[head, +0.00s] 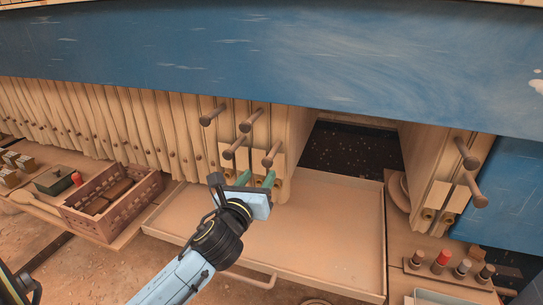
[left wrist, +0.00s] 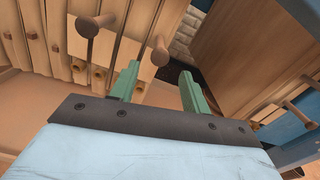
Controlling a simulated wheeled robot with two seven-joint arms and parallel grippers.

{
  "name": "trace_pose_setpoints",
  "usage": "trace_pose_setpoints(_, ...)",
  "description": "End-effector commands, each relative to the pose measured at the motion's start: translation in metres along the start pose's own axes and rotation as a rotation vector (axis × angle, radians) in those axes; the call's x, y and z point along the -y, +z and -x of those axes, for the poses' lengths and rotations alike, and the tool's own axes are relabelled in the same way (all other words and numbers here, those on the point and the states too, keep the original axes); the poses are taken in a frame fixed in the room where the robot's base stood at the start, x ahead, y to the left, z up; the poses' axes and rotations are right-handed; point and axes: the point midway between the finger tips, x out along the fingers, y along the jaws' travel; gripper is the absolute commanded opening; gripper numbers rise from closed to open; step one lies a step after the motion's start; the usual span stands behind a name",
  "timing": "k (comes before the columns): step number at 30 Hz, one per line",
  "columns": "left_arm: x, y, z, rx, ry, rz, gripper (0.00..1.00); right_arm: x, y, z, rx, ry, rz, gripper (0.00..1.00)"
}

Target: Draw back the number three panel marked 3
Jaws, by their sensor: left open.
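Upright tan panels (head: 300,130) hang in a row under a blue beam, with a dark gap to the right of the left stack. Peg handles (head: 251,119) stick out of the panels at the stack's right end, including a lower one (head: 271,153) close to my gripper. I cannot read a 3 on any panel. My left gripper (head: 256,178) is open and empty, its green fingers just below and in front of the lower pegs. In the left wrist view, one peg (left wrist: 158,50) shows beyond and between the two fingers, apparently untouched; another peg (left wrist: 95,25) is to its left.
A wide shallow tray (head: 320,235) lies below the stack and the gap. A brown crate (head: 113,203) stands at left. More pegged panels (head: 435,170) stand right of the gap. A rack with several small capped items (head: 443,262) is at lower right. The blue beam (head: 270,50) crosses overhead.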

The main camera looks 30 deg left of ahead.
Motion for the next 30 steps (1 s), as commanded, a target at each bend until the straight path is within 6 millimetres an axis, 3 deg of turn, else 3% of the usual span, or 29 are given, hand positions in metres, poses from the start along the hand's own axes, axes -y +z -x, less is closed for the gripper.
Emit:
trace_pose_setpoints(9, 0.0, 0.0, -0.068, 0.001, 0.002, 0.003, 0.47, 0.0, 0.0, -0.002, 0.001, 0.0, 0.0, 0.36)
trace_pose_setpoints(15, 0.0, -0.001, -0.095, -0.001, 0.001, 0.003, 0.47, 0.0, 0.0, -0.004, 0.001, 0.0, 0.0, 0.36)
trace_pose_setpoints(29, 0.0, 0.0, -0.106, -0.001, 0.0, 0.004, 0.47, 0.0, 0.0, -0.004, 0.001, 0.0, -0.001, 0.36)
trace_pose_setpoints(30, 0.0, -0.001, -0.106, -0.002, 0.0, 0.003, 0.42, 0.0, 0.0, -0.004, 0.001, 0.0, -0.001, 0.36)
